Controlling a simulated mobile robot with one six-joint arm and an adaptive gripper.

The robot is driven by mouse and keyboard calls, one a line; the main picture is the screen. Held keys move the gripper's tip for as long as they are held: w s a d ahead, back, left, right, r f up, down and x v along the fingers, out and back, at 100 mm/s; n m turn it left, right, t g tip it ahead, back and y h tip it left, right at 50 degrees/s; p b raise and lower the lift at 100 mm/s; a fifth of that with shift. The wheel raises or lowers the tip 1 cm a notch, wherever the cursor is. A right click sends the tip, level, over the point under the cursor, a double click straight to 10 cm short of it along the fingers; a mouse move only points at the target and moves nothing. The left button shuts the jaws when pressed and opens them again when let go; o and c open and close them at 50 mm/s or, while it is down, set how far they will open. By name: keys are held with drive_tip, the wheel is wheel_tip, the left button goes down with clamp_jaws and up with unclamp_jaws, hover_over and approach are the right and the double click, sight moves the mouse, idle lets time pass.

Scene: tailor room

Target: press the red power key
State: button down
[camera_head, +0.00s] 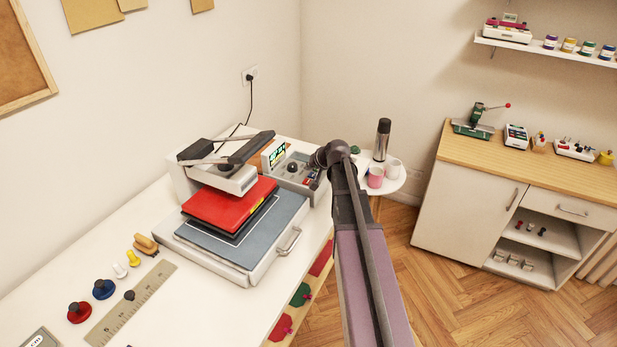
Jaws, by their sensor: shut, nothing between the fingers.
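A heat press with a grey control box (285,179) stands on the white table. The box has a lit green display (274,154) and a dark round knob (292,167). A small red key (307,182) shows at the right end of its panel, close to a blue spot; any marking on it is too small to read. My arm comes up from the bottom and its dark far end is just right of the box, near the red key. The fingers of my gripper do not show, so I cannot see whether they touch anything.
The press's raised upper arm (240,150) and red pad (230,203) are left of the box. Behind my arm a small round table (389,183) holds a flask (382,140) and cups. Stamps and a ruler (130,303) lie front left. Floor is clear at right.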

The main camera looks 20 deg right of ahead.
drive_tip(key=shift+r+p, duration=0.8)
drive_tip(key=shift+r, duration=0.25)
idle(1.6)
